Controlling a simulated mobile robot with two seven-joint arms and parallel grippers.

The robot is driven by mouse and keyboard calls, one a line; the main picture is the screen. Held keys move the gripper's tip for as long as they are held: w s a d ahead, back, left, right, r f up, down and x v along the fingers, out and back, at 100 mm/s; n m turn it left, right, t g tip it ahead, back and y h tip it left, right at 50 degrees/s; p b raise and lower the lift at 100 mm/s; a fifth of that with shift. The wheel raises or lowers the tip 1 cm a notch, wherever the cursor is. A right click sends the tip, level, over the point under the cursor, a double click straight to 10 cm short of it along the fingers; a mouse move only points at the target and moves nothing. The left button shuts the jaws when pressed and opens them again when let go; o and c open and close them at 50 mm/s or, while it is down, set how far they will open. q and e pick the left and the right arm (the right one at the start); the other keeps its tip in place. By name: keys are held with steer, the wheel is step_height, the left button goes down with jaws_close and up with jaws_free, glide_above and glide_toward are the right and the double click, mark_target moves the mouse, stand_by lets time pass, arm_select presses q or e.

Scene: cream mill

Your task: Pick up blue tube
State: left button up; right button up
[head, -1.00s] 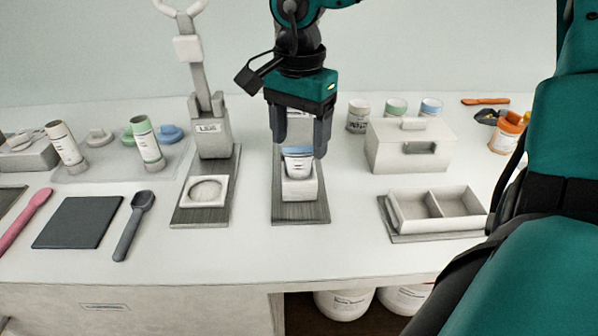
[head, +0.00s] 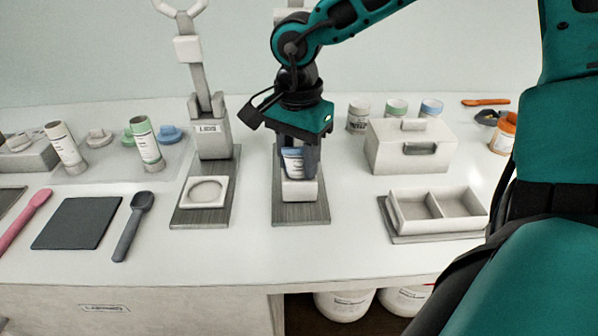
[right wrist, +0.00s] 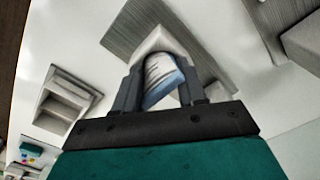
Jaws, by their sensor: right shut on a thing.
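The blue tube (head: 292,162) is a white-labelled container with blue on it, above the white block of a grey-based stand (head: 301,213) in the middle of the table. My right gripper (head: 300,170) comes down over it from above and is shut on it. In the right wrist view the tube (right wrist: 160,76) sits between the two fingers (right wrist: 158,90), with its label showing and the white block close beyond it. I cannot tell whether the tube still touches the block. My left gripper is not in view.
A press-like stand (head: 212,135) with a square white holder is just left. A lidded white box (head: 410,146) and a two-part tray (head: 438,222) are right. Several jars stand behind the box. The front middle is clear.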

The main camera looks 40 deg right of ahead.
steer(key=c, duration=0.5)
steer(key=shift+o, duration=0.2)
steer(key=shift+r, duration=0.1)
step_height(320, 180, up, 20)
steer(key=p, duration=0.2)
